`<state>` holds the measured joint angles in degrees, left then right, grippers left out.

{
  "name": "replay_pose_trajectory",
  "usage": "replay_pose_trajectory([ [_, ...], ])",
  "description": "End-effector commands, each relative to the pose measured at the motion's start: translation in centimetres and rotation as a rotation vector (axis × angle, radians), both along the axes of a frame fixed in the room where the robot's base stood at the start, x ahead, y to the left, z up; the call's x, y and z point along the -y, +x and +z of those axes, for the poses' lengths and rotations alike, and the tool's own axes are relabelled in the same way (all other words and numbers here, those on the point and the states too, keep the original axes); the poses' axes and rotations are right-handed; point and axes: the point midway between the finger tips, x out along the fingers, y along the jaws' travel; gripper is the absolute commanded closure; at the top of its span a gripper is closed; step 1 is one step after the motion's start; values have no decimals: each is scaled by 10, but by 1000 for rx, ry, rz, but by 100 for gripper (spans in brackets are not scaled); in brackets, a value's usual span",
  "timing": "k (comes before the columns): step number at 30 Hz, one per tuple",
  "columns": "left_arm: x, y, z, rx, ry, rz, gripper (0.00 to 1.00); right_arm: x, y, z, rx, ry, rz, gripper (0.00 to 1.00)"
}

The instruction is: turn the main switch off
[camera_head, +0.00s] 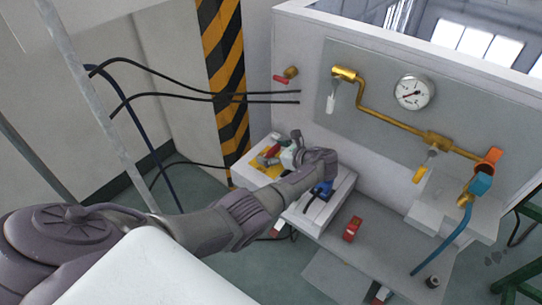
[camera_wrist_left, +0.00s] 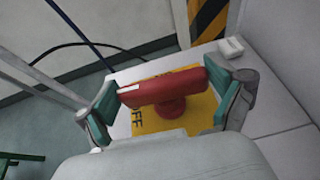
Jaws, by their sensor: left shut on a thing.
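The main switch is a red handle (camera_wrist_left: 165,88) on a yellow plate (camera_wrist_left: 198,107) with dark lettering, partly hidden. In the left wrist view, my left gripper (camera_wrist_left: 165,98) has one finger at each end of the red handle and is shut on it. The handle lies nearly level across that view, tilted slightly up to the right. In the head view, my left gripper (camera_head: 280,154) is at the yellow plate (camera_head: 262,167) on a white box, with a bit of the red handle (camera_head: 273,148) showing. My right gripper is not in view.
A grey panel with brass pipes (camera_head: 390,118), a gauge (camera_head: 414,92) and valves stands right of the box. A blue-handled part (camera_head: 323,190) and a red block (camera_head: 352,229) are nearby. Black cables (camera_head: 200,95) run to the wall. A striped pillar (camera_head: 226,90) stands behind.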

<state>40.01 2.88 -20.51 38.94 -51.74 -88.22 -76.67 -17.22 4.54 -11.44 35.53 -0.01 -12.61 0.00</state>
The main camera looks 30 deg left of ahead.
Motion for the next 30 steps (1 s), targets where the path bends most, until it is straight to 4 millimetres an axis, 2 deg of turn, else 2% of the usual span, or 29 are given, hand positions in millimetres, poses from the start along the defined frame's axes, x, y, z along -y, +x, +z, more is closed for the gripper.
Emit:
replay_pose_trajectory([
  [6,-1,0,0,1,1,53,69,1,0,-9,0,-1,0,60],
  [20,-1,0,1,2,1,67,69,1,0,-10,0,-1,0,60],
  [21,-1,0,1,3,1,66,3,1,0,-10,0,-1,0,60],
  [22,-1,0,1,3,1,66,0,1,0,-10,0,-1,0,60],
  [30,-1,0,0,1,0,64,0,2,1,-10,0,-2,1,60],
])
